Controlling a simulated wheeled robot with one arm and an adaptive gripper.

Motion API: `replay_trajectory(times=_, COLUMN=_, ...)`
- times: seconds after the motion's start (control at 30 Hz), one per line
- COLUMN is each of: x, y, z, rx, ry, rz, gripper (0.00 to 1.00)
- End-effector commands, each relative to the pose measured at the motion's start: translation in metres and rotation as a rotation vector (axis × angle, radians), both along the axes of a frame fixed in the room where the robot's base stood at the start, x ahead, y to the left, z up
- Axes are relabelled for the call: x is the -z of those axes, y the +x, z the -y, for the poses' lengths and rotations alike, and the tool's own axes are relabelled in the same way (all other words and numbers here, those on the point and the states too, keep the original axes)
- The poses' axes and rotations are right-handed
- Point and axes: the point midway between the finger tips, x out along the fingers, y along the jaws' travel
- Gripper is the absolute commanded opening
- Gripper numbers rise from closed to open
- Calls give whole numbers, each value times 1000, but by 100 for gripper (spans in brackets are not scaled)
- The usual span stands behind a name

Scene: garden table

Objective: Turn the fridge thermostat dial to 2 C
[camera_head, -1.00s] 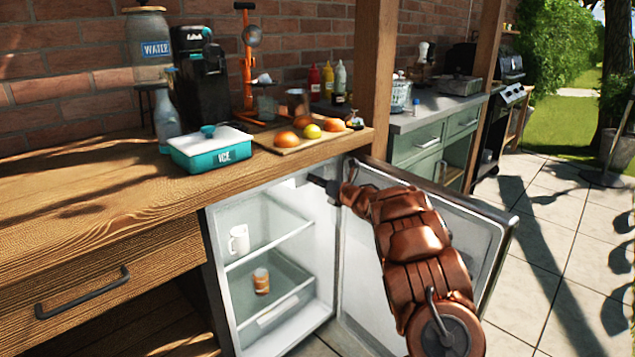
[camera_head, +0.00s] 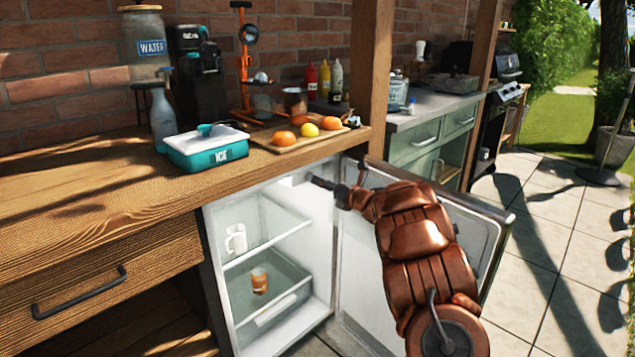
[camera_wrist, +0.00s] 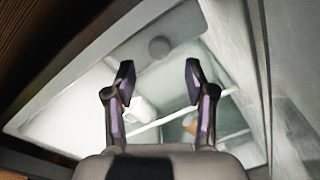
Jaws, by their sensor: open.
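The fridge (camera_head: 215,290) stands open under the wooden counter. Its thermostat dial (camera_wrist: 159,47) is a round grey knob near the top of the fridge, seen in the wrist view; its markings and setting cannot be read. In the head view, a pale housing (camera_head: 293,180) shows under the fridge ceiling, but the dial cannot be made out. My gripper (camera_head: 316,182) reaches into the upper fridge opening. In the wrist view, my gripper (camera_wrist: 159,77) has its two fingers apart with nothing between them. The dial appears beyond the fingertips, centred between them and apart from them.
Inside the fridge, a white mug (camera_head: 236,240) sits on the upper shelf and an orange-and-white jar (camera_head: 259,281) sits below. The counter edge (camera_head: 130,216) lies above the opening. Paved floor (camera_head: 530,250) is clear at right.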

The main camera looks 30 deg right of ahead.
Motion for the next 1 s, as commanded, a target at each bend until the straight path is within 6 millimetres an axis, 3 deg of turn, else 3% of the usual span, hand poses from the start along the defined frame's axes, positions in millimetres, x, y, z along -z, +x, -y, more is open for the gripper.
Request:
replay_trajectory(times=0.3, x=-1, y=-49, z=8, rx=2, ry=0, rz=-1, gripper=55)
replay_trajectory(times=0.5, x=-2, y=-68, z=11, rx=0, ry=0, rz=-1, gripper=55)
replay_trajectory(times=1.0, x=-2, y=-73, z=12, rx=-1, ry=2, rz=0, gripper=55)
